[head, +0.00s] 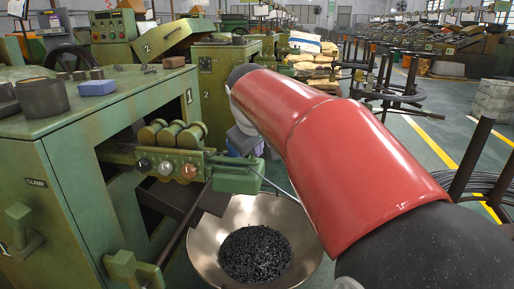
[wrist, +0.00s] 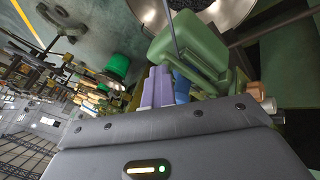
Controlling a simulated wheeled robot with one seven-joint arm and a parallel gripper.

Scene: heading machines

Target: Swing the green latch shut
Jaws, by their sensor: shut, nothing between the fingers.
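A green block-shaped part (head: 237,176), which looks like the latch, sits at the right end of the green machine's front rail, beside the round knobs. It shows large in the wrist view (wrist: 188,45), with a thin rod crossing in front of it. My gripper (wrist: 162,76) has its purple fingers shut and empty, close beside this green part. I cannot tell whether they touch. In the head view my gripper is mostly hidden behind my red arm, with a little purple showing just above the green part. A green handle (head: 20,228) stands by the CLAMP label on the machine's left face.
A metal bowl (head: 200,240) full of dark small pieces stands below the rail. Three rollers (head: 171,135) and several knobs line the rail. A blue block (head: 97,87) and dark cylinders (head: 42,97) lie on the machine top. Wire racks (head: 400,90) stand at the right.

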